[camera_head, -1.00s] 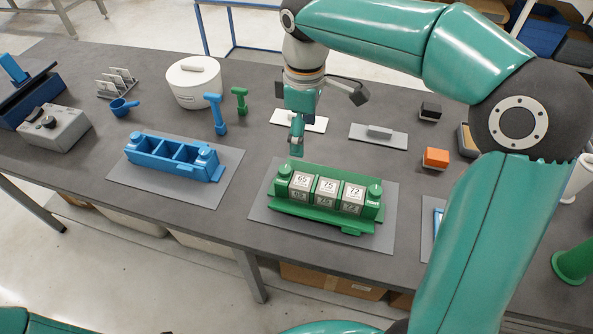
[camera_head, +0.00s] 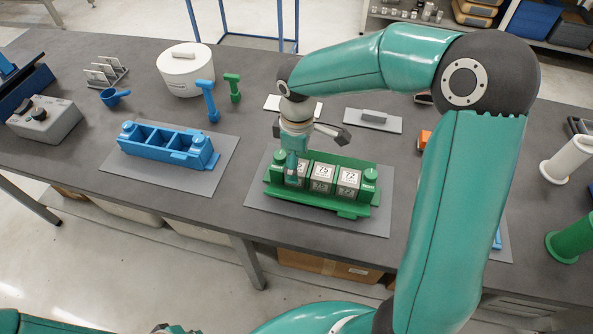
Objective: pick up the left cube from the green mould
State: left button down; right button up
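The green mould (camera_head: 318,198) lies on a grey mat, with three silvery numbered cubes in a row in it. The left cube (camera_head: 301,179) is mostly hidden behind my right gripper (camera_head: 292,172). The middle cube (camera_head: 322,178) and right cube (camera_head: 349,181) show clearly. My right gripper points down at the left cube, its visible finger overlapping the cube in the picture. I cannot tell whether it touches the cube or how far its fingers are apart, as they are seen edge-on.
A blue mould (camera_head: 168,148) stands on a mat to the left. A white pot (camera_head: 186,72), blue tamper (camera_head: 208,100) and green tamper (camera_head: 233,88) stand behind. A grey trowel-like plate (camera_head: 373,120) lies behind the green mould. The table between the two mats is clear.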

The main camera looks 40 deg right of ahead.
jog(key=shift+f, duration=1.45)
jog(key=c, duration=1.4)
jog(key=shift+c, duration=0.4)
jog(key=shift+r, duration=0.15)
